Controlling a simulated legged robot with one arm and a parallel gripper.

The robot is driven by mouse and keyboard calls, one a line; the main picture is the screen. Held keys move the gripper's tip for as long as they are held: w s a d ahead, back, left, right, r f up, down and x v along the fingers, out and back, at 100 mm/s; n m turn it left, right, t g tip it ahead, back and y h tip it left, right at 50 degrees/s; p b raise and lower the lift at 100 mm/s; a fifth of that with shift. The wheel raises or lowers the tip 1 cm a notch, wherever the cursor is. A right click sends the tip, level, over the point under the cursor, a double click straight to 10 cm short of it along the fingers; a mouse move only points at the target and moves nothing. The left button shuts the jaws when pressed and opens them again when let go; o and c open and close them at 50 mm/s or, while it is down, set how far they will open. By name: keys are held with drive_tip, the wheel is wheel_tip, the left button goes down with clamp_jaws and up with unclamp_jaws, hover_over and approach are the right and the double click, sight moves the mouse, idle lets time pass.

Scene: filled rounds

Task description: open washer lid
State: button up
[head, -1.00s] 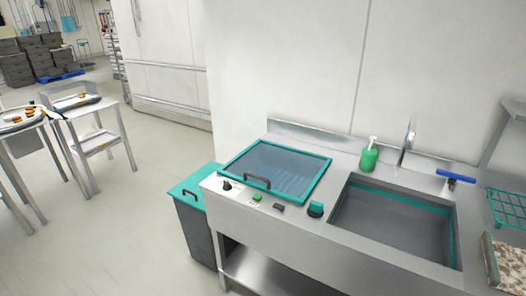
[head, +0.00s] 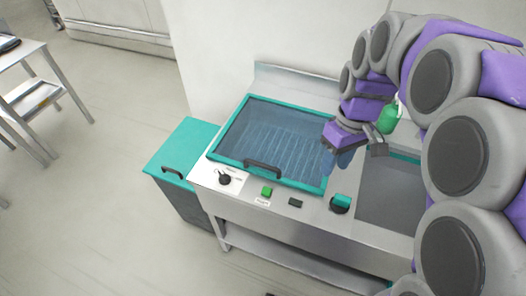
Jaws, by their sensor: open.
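The washer lid (head: 271,141) is a see-through blue panel in a teal frame, set in the left part of the steel counter. It lies flat and closed, with ribs showing beneath it. My arm hides part of the counter on the right.
A steel sink (head: 385,195) is right of the lid, partly hidden by my arm. A green soap bottle (head: 389,115) stands behind it. A black knob (head: 225,179) and a green button (head: 267,191) are on the front ledge. A teal-lidded bin (head: 185,150) stands at left.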

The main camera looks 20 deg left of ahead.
drive_tip(key=w+a+n+p, duration=0.3)
drive_tip(key=w+a, duration=0.4)
drive_tip(key=n+p, duration=0.3)
drive_tip(key=n, duration=0.2)
hover_over(266, 165)
drive_tip(key=w+a, duration=0.3)
wheel_tip(266, 165, down, 11)
drive_tip(key=d+f, duration=0.1)
drive_tip(key=f, duration=0.1)
drive_tip(key=s+d+f, duration=0.1)
drive_tip(key=f, duration=0.1)
drive_tip(key=s+d+f, duration=0.1)
drive_tip(key=f, duration=0.1)
drive_tip(key=shift+f+b, duration=0.35)
drive_tip(key=shift+f, duration=0.05)
drive_tip(key=a+f, duration=0.2)
drive_tip(key=shift+s+f, duration=0.15)
drive_tip(key=shift+f, duration=0.15)
drive_tip(key=shift+a+f, duration=0.1)
drive_tip(key=shift+a, duration=0.1)
drive_tip(key=shift+d, duration=0.65)
drive_tip(key=shift+c, duration=0.7)
drive_tip(key=shift+d+r, duration=0.25)
drive_tip(key=shift+d, duration=0.2)
drive_tip(key=c, duration=0.3)
drive_tip(key=shift+a, duration=0.2)
drive_tip(key=c, duration=0.3)
drive_tip(key=shift+a+f, duration=0.1)
drive_tip(key=shift+a, duration=0.3)
clamp_jaws()
